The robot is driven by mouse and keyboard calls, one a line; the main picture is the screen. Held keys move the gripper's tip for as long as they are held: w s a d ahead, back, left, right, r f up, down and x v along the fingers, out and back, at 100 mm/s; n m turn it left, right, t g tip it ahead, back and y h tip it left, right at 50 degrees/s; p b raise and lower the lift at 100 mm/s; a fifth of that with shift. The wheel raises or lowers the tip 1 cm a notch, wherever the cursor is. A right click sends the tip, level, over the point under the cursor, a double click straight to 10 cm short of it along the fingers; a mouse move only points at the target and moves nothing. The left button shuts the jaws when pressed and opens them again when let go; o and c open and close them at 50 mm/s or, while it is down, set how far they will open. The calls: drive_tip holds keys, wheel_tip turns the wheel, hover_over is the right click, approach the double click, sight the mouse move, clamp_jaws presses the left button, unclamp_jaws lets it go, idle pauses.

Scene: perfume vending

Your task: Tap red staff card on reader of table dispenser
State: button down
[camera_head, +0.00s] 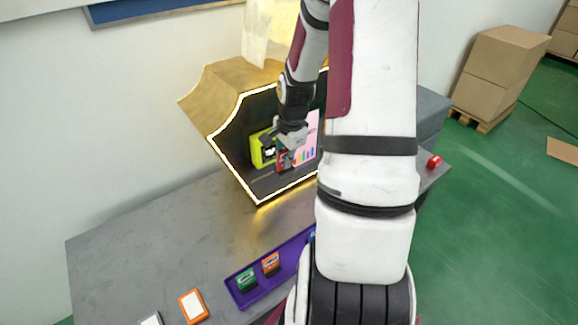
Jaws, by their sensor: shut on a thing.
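The table dispenser (232,112) is a gold-sided box with a lit, dark front on the grey table. A yellow-green unit with a small black screen (258,150), seemingly the reader, is on its front. My gripper (285,152) is in front of the dispenser, just right of that unit. It is shut on a red card (284,162), held upright close to the dispenser front. My arm and gripper hide part of the front, and I cannot tell whether the card touches anything.
A purple tray (262,287) on the table (130,255) holds green and orange items. An orange-framed card (194,306) lies left of it. A red round object (434,162) is at the table's right end. Cardboard boxes (500,65) stand on the green floor. The table's left part is clear.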

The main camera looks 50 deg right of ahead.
drive_tip(key=shift+w+d+b, duration=0.2)
drive_tip(key=shift+w+b, duration=0.1)
drive_tip(key=shift+w, duration=0.5)
drive_tip(key=shift+w+d+b, duration=0.25)
drive_tip(key=shift+w+b, duration=0.05)
drive_tip(key=shift+w, duration=0.45)
drive_tip(key=shift+w+d+b, duration=0.2)
drive_tip(key=shift+w+b, duration=0.1)
drive_tip(key=shift+w, duration=0.5)
drive_tip(key=shift+w, duration=0.2)
idle(0.5)
drive_tip(key=s+a+p, duration=0.2)
drive_tip(key=s+p, duration=0.3)
drive_tip(key=s, duration=0.5)
drive_tip(key=shift+s+a, duration=0.35)
idle(1.2)
